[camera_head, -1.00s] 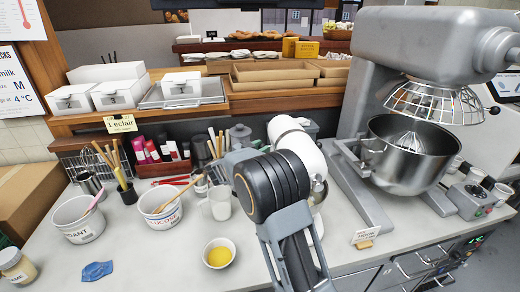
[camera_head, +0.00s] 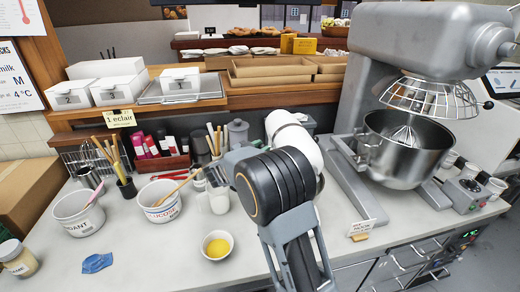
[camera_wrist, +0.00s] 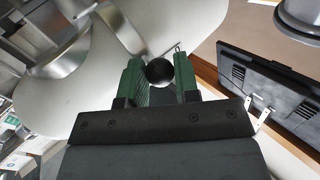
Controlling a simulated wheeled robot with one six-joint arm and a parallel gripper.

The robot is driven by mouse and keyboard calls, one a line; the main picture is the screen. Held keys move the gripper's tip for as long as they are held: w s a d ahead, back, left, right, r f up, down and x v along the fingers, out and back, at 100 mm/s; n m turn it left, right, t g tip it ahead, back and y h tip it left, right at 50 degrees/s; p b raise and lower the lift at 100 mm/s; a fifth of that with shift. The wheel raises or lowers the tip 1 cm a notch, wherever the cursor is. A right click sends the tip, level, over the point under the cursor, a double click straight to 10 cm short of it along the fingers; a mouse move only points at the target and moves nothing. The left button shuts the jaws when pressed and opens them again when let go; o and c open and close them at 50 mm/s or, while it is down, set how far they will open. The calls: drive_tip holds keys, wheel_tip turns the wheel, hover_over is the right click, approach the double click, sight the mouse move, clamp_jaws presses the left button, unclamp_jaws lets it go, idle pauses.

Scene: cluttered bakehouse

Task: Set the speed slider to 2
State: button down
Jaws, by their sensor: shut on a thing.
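In the wrist view my gripper (camera_wrist: 160,78) has its two green fingers on either side of a round black knob (camera_wrist: 159,72) and is shut on it. The knob is in front of the curved white body (camera_wrist: 185,28) of a machine. In the head view a small white mixer (camera_head: 290,133) stands behind my arm, which covers much of it. My gripper and the knob are hidden there. No scale or number for the slider can be read in either view.
A large grey mixer (camera_head: 425,40) with a steel bowl (camera_head: 400,160) stands at the right. The front counter is mostly clear.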

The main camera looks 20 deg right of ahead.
drive_tip(key=c, duration=1.3)
unclamp_jaws()
drive_tip(key=shift+o, duration=1)
drive_tip(key=shift+s, duration=0.2)
drive_tip(key=shift+o, duration=1.2)
drive_tip(key=shift+a, duration=0.15)
drive_tip(key=b+v, duration=0.3)
drive_tip(key=v, duration=1)
drive_tip(key=shift+a, duration=0.3)
drive_tip(key=shift+s, duration=0.1)
